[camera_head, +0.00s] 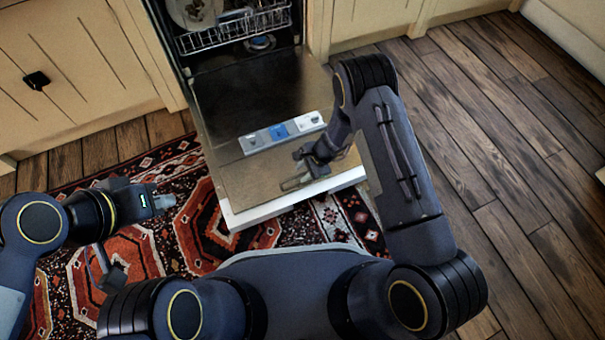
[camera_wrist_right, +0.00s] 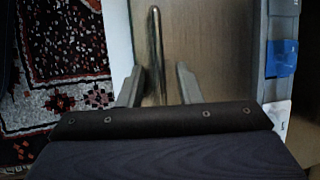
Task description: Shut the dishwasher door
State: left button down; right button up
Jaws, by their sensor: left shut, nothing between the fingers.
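The dishwasher door (camera_head: 262,90) is folded down and open, its brown inner face up and its pale outer edge towards me. It also shows in the right wrist view (camera_wrist_right: 215,45). My right gripper (camera_head: 297,180) is over the door's near end, by the detergent panel (camera_head: 282,132). In the right wrist view, its two fingers (camera_wrist_right: 158,84) stand apart, with a thin metallic bar seen between them; I cannot tell what the bar belongs to or whether the fingers touch the door. My left gripper (camera_head: 164,201) is shut and empty, left of the door above the rug.
The dishwasher's wire rack (camera_head: 235,32) holds a plate (camera_head: 192,10) inside the opening. Cream cabinets (camera_head: 85,60) flank it. A patterned rug (camera_head: 190,215) lies under and left of the door. The wooden floor (camera_head: 490,130) on the right is clear.

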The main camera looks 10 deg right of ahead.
jog(key=shift+a+f, duration=0.2)
jog(key=shift+f, duration=0.2)
grip_shut()
